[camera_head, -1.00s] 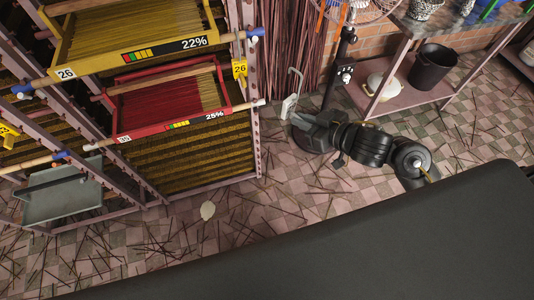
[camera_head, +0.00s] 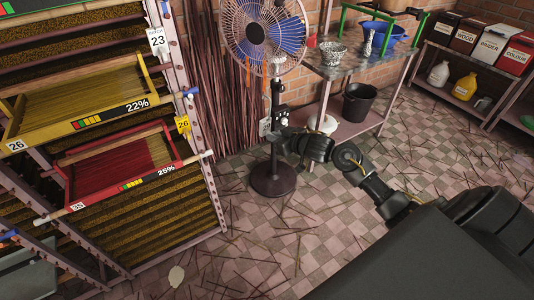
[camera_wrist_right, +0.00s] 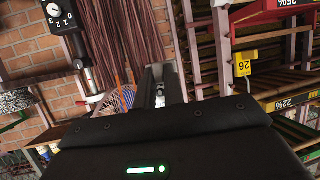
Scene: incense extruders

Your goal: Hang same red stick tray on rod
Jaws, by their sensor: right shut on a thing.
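A red tray (camera_head: 105,195) of dark red sticks, marked 25%, sits in the rack at left in the head view, below a yellow tray (camera_head: 60,131) marked 22%. A pale rod (camera_head: 197,157) shows at the red tray's front, its ends sticking out on both sides. A red tray edge (camera_wrist_right: 245,14) also shows at the upper right of the right wrist view. My right gripper (camera_head: 272,133) is in front of the fan, right of the rack and apart from the trays. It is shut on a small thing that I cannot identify. My left gripper is not in view.
A standing fan (camera_head: 273,180) is close to my right gripper. A metal shelf (camera_head: 340,128) with a black bucket (camera_head: 362,102) stands behind my arm. The rack (camera_head: 205,190) fills the left. Open tiled floor, strewn with thin sticks, lies between.

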